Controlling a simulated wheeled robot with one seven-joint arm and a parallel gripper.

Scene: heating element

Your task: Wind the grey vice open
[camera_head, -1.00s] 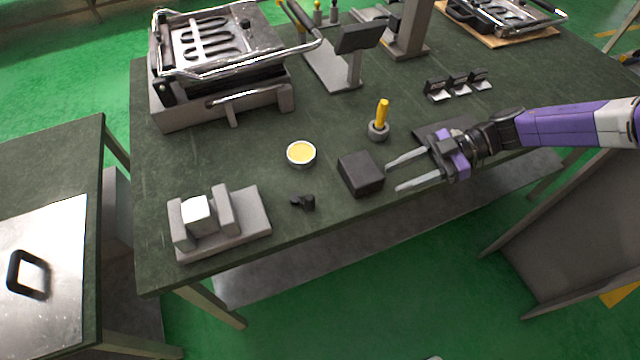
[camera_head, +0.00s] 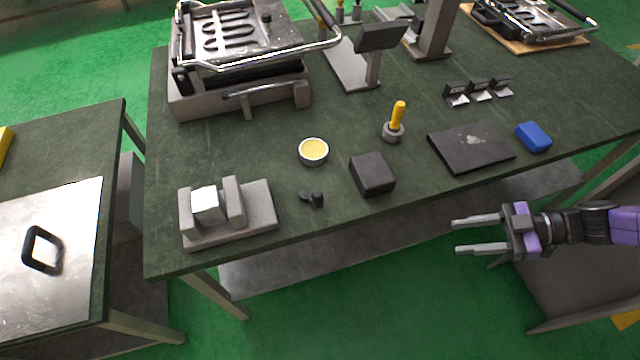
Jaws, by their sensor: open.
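The grey vice (camera_head: 262,207) stands on the front left part of the dark green table. A white block (camera_head: 206,203) sits between its two upright jaws and appears to touch both or nearly so. A small black piece (camera_head: 313,199) lies on the table just right of the vice; I cannot tell whether it is the vice's handle. My gripper (camera_head: 464,235) is open and empty. It is off the table's front edge at the right, its fingers pointing left, well apart from the vice.
A dark block (camera_head: 372,174) and a dish of yellow stuff (camera_head: 313,151) stand right of the vice. A yellow-handled tool (camera_head: 397,120), a dark plate (camera_head: 470,147) and a blue block (camera_head: 533,137) are farther right. A large metal appliance (camera_head: 240,85) stands behind. The front edge is clear.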

